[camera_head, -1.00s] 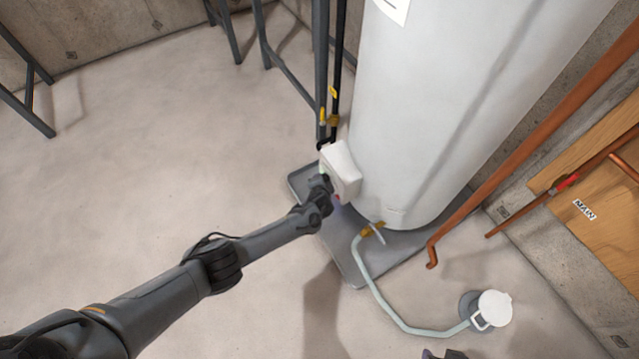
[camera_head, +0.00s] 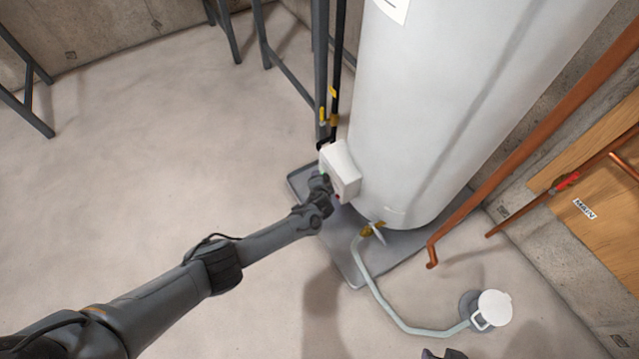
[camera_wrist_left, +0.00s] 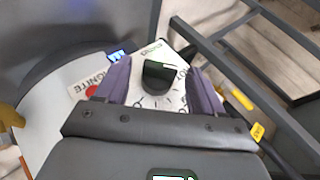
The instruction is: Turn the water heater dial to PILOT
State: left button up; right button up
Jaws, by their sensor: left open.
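The white water heater (camera_head: 440,110) stands on a grey pan, with a white control box (camera_head: 341,166) low on its front left. In the left wrist view the black dial (camera_wrist_left: 158,75) sits on the white control face, between the two purple fingers. My left gripper (camera_wrist_left: 160,84) is open around the dial, with space visible on both sides; contact cannot be told. In the head view the left gripper (camera_head: 322,183) is at the box, its fingers mostly hidden. A red button (camera_wrist_left: 92,91) marked IGNITE is left of the dial. The dial's setting is not readable. A small dark piece at the bottom edge may be my right gripper.
Black pipe (camera_head: 338,70) with yellow fittings runs beside the heater. A drain valve (camera_head: 372,229) and pale hose (camera_head: 378,296) lead to a white bucket (camera_head: 494,308). A copper pipe (camera_head: 520,150) is at right.

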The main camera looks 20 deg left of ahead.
pick_arm(q)
jog(key=p+v, duration=0.9)
jog(key=v, duration=0.1)
jog(key=shift+s+r+p, duration=0.25)
jog(key=shift+s+p, duration=0.05)
jog(key=shift+d, duration=0.15)
